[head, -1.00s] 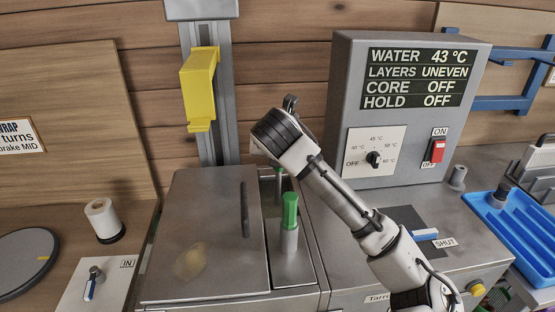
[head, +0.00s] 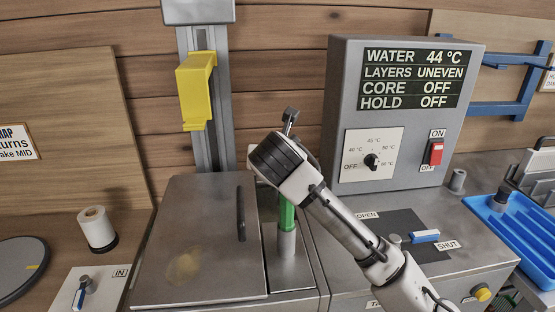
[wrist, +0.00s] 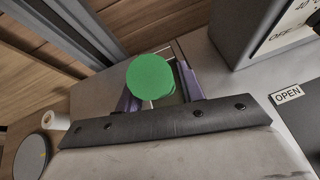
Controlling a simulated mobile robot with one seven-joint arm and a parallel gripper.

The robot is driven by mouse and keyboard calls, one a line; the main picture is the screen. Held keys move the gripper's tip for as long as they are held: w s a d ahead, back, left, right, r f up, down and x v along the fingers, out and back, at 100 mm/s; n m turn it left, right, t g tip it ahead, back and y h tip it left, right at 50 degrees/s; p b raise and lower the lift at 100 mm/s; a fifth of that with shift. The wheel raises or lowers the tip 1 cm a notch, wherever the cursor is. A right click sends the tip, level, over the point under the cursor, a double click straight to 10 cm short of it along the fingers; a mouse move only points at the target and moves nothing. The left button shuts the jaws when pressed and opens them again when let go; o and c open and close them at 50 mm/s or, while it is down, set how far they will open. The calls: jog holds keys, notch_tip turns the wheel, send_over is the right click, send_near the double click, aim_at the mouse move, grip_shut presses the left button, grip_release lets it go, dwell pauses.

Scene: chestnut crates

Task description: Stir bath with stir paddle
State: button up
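The stir paddle (head: 287,217) stands upright with a green grip above a grey lower part, in the narrow section right of the lid; my arm hides its top. In the wrist view its round green top (wrist: 150,77) shows between the two purple fingers of my gripper (wrist: 160,88). The fingers look spread, with a gap on the right of the green top, and no firm hold shows. The bath is the steel unit (head: 205,301), with a flat lid (head: 190,225) over its left part. The water inside is not visible.
A control box (head: 341,110) behind reads water 44 °C, layers uneven, core off, hold off. A yellow bracket (head: 194,90) hangs on a post behind the bath. A blue-handled slider (head: 425,236) and blue tray (head: 505,225) lie right; a white roll (head: 96,228) stands left.

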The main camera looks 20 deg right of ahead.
jog(key=shift+o, duration=1)
jog(key=v, duration=1.3)
jog(key=shift+s+r+b, duration=0.2)
jog(key=shift+s+b, duration=0.1)
jog(key=shift+b, duration=0.1)
jog(key=shift+a, duration=0.1)
